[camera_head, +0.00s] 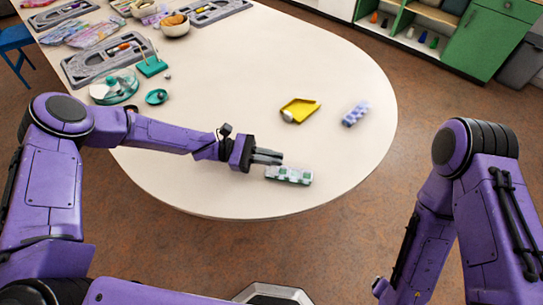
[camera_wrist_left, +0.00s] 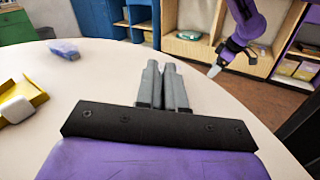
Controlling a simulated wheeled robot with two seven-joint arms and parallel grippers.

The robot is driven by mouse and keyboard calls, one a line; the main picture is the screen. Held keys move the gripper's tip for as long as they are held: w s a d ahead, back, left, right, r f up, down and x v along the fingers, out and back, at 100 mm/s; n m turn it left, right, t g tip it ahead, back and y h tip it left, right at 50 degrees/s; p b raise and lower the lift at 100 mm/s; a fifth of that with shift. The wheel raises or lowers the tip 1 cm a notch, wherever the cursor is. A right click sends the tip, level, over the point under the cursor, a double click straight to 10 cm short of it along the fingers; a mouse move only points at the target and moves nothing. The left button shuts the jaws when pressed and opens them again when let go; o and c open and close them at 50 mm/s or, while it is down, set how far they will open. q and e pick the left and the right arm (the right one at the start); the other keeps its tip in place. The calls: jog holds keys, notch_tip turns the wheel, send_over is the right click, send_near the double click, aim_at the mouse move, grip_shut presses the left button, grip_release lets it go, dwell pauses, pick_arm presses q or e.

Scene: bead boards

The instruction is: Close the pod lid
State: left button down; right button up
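A small pale strip-shaped pod box (camera_head: 289,175) with green patches along it lies near the front edge of the table. At this size I cannot tell how its lid stands. My left gripper (camera_head: 281,157) is just behind and above the box's left part, fingers pointing right. In the left wrist view its two fingers (camera_wrist_left: 164,84) lie side by side, shut with nothing between them. The green-patched box does not show there. A second, lilac box (camera_head: 355,113) lies farther right; it also shows in the wrist view (camera_wrist_left: 64,49). My right gripper (camera_wrist_left: 215,70) shows small there, pointing down.
A yellow scoop-like tray (camera_head: 300,109) with a whitish piece lies behind the pod box. The table's middle is clear.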

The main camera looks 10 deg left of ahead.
pick_arm(q)
jog(key=m+b, duration=0.2)
jog(key=b, duration=0.1)
jog(key=shift+s+f+m, duration=0.3)
jog(key=shift+s+f, duration=0.1)
jog(key=m+b, duration=0.2)
jog(key=s+m+b, duration=0.1)
jog(key=b, duration=0.1)
jog(key=shift+s+a+f+m, duration=0.1)
jog(key=shift+f+m, duration=0.15)
jog(key=shift+m, duration=0.05)
jog(key=shift+s+m+b, duration=0.1)
jog(key=shift+m+b, duration=0.25)
jog(key=shift+m, duration=0.05)
jog(key=shift+r, duration=0.1)
jog(key=c, duration=1.3)
grip_release()
